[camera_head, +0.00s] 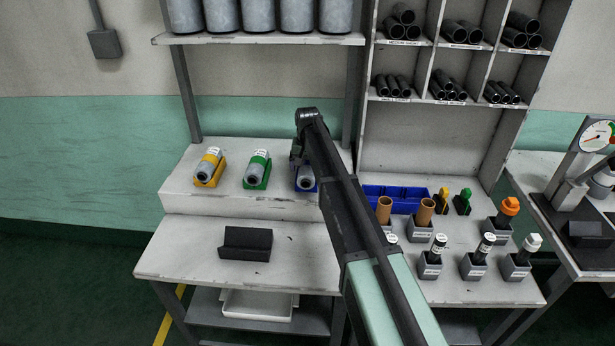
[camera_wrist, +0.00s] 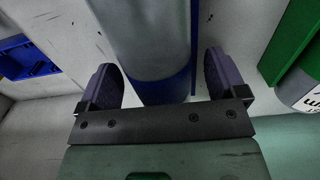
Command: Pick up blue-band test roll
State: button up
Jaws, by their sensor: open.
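A grey test roll (camera_head: 306,181) lies in a blue cradle (camera_head: 314,188) on the raised shelf, partly hidden behind my arm. My gripper (camera_head: 299,152) is at that roll. In the wrist view my gripper (camera_wrist: 160,80) is open, with one dark finger on each side of the grey roll (camera_wrist: 150,40). The blue cradle (camera_wrist: 188,85) shows beneath and beside the roll. I cannot tell whether either finger touches the roll.
Grey rolls lie in a yellow cradle (camera_head: 201,182) and a green cradle (camera_head: 267,174) to the left. A blue bin (camera_head: 395,194) and several small holders stand to the right. Upright posts flank the upper shelf.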

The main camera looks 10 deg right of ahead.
jog(key=shift+r, duration=0.1)
jog(key=c, duration=1.2)
jog(key=shift+r, duration=0.1)
